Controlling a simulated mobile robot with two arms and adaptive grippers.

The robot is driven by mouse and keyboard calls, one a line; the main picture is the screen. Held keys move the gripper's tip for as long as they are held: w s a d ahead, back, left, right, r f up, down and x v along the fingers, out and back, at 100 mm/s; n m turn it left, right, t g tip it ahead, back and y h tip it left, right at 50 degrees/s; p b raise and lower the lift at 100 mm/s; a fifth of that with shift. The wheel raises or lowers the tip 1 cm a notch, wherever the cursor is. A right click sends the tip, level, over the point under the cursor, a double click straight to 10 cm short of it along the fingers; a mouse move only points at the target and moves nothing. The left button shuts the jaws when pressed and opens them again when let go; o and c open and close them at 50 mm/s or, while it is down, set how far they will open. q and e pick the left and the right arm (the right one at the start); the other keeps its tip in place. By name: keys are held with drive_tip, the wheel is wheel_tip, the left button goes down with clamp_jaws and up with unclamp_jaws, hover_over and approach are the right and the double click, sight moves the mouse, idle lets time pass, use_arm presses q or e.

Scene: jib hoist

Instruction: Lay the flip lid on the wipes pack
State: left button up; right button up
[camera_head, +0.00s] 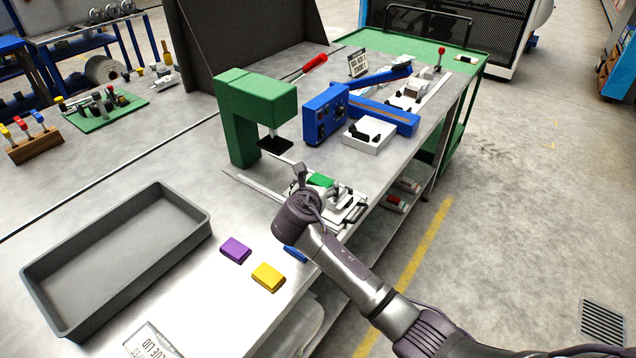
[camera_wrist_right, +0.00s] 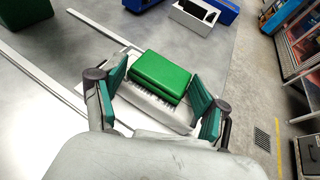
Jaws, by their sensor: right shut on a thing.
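My right gripper (camera_wrist_right: 160,72) has its two teal-padded fingers on either side of a green block (camera_wrist_right: 160,74) and is shut on it. The green block also shows in the head view (camera_head: 321,180), partly behind my right wrist. It looks two-layered, with a thin green edge under its top; I cannot tell whether this is the flip lid, the wipes pack or both. Below it is a white ridged fixture (camera_wrist_right: 150,104), which also shows in the head view (camera_head: 345,212). Whether block and fixture touch is unclear. My left gripper is not in view.
A purple block (camera_head: 236,249), a yellow block (camera_head: 268,277) and a partly hidden blue block (camera_head: 294,253) lie near the bench's front edge. A grey tray (camera_head: 55,320) is at the left. A green press (camera_head: 235,120) and a blue device (camera_head: 325,112) stand behind the fixture.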

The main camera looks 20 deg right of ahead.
drive_tip(key=shift+f, duration=0.2)
drive_tip(key=o, duration=0.8)
